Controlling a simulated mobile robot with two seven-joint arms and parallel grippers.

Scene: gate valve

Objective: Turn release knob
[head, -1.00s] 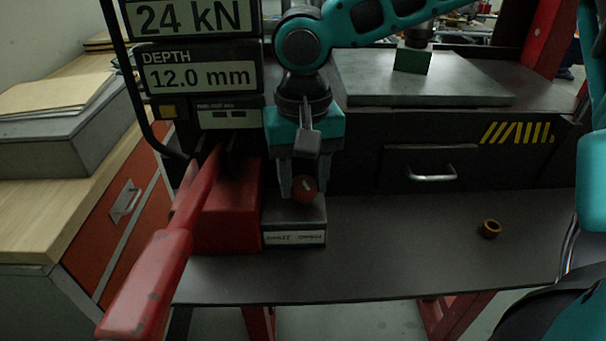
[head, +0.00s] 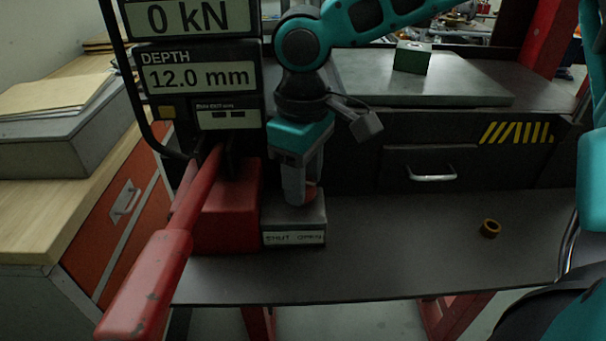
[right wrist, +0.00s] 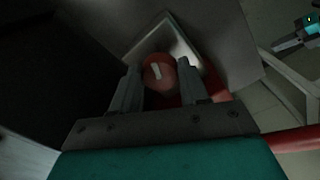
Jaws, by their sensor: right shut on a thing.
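The release knob (head: 311,193) is a small red knob on top of a grey block (head: 294,229) labelled SHUT and OPEN. My right gripper (head: 301,196) reaches down from above and is shut on the knob, hiding most of it in the head view. In the right wrist view the red knob (right wrist: 159,72), with a white mark on its top, sits between the two fingers (right wrist: 160,84). The display panel (head: 196,78) reads 0 kN and a depth of 12.0 mm.
A long red lever (head: 150,275) slants toward the front beside a red block (head: 226,218). A brass-coloured ring (head: 490,228) lies on the dark shelf (head: 400,255). A green block (head: 412,57) stands on a grey plate (head: 440,85) behind. The shelf's middle is clear.

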